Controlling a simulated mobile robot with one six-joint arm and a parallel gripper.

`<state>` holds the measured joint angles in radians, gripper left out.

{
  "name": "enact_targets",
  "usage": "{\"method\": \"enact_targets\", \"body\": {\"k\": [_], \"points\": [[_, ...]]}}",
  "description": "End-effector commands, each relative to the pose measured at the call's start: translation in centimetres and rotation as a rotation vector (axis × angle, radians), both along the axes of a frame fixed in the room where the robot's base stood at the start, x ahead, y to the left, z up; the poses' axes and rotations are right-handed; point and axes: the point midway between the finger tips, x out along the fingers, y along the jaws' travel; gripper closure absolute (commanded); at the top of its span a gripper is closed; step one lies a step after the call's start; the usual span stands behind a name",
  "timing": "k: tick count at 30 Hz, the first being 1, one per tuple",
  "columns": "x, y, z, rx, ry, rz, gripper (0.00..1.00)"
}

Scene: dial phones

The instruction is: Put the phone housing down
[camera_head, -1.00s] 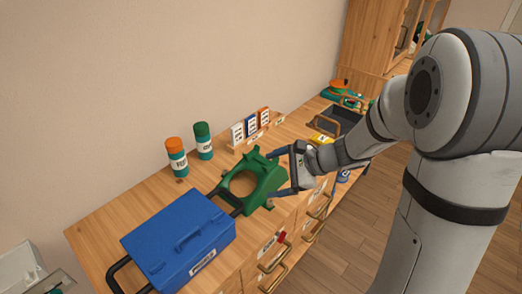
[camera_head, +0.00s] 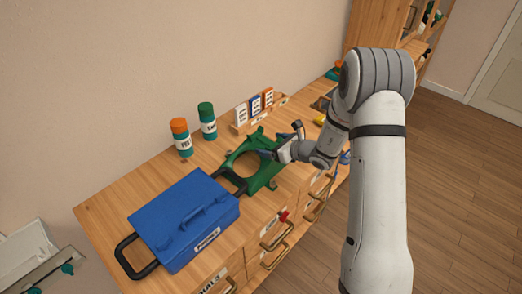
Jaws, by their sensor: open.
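The green phone housing (camera_head: 240,184) rests on the wooden counter just right of the blue case. It has a large round opening through which the wood shows. My gripper (camera_head: 272,153) is open at the housing's right side, with its fingers close to or over the housing's edge. I cannot tell whether a finger touches it. The gripper body and wrist hide part of the housing's right side.
A blue case (camera_head: 180,215) with black handles fills the counter's left part. Two bottles, orange-capped (camera_head: 181,138) and green-capped (camera_head: 207,121), stand behind. A wooden rack (camera_head: 262,115) with several small boxes is at the back. Drawers (camera_head: 275,235) with handles are below the front edge.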

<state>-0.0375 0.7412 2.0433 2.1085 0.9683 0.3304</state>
Motion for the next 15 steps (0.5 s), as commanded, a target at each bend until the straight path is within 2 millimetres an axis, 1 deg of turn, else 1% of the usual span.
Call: {"method": "enact_targets", "body": {"k": [1,3,11,12,15], "points": [[0.38,0.61,-0.18,0.0,0.001,0.002,0.12],[0.79,1.02,-0.41,0.001,0.0,0.001,0.12],[1.0,1.24,-0.66,0.001,-0.001,-0.001,0.12],[1.01,1.23,-0.66,0.001,-0.001,-0.001,0.13],[1.01,1.22,-0.66,0.001,-0.001,-0.001,0.21]]}}
